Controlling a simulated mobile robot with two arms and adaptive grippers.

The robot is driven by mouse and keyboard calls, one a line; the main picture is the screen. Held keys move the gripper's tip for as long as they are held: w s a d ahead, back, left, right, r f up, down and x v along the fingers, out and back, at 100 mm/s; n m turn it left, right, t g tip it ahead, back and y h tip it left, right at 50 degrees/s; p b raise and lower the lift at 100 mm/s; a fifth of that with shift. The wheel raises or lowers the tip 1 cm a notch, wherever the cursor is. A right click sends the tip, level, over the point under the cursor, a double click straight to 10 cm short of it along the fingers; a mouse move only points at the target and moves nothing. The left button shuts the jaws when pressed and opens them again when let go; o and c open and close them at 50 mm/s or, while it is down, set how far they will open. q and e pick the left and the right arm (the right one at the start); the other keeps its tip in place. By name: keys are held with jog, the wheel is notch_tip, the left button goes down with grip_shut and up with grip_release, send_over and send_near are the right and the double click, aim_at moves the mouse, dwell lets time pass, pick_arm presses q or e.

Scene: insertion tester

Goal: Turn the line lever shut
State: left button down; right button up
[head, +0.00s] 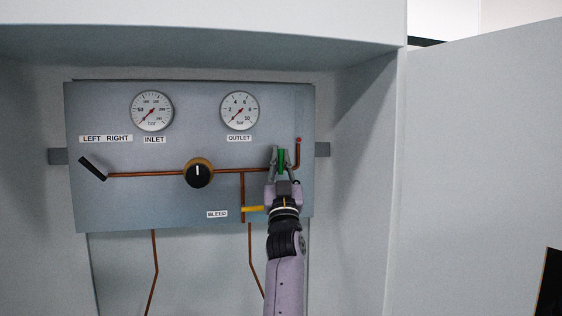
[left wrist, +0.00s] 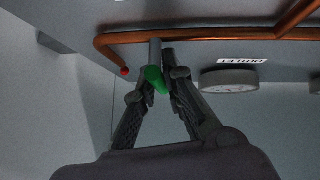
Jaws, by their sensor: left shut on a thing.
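The line lever, a green handle (head: 282,159), sits on the copper pipe at the right of the panel. In the head view it stands upright, crosswise to the horizontal pipe. My left gripper (head: 281,153) comes up from below with its two fingers on either side of the handle, shut on it. In the left wrist view the green lever (left wrist: 155,79) shows between the fingertips of my left gripper (left wrist: 158,72), by a grey stem at the pipe. The fingers partly hide the lever. My right gripper is not in view.
The panel (head: 130,205) carries an inlet gauge (head: 152,111), an outlet gauge (head: 239,111), a black knob (head: 198,175), a tilted black lever (head: 92,168) and a yellow bleed lever (head: 253,209) close to my left wrist. A red-tipped pipe end (head: 299,141) rises just right of the gripper.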

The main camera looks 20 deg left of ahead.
pick_arm(q)
jog(key=shift+f, duration=0.15)
jog(key=c, duration=1.9)
grip_release()
jog(key=shift+c, duration=0.2)
jog(key=shift+r, duration=0.25)
notch_tip(320, 180, up, 10)
jog(key=shift+f, duration=0.15)
jog(key=shift+f, duration=0.1)
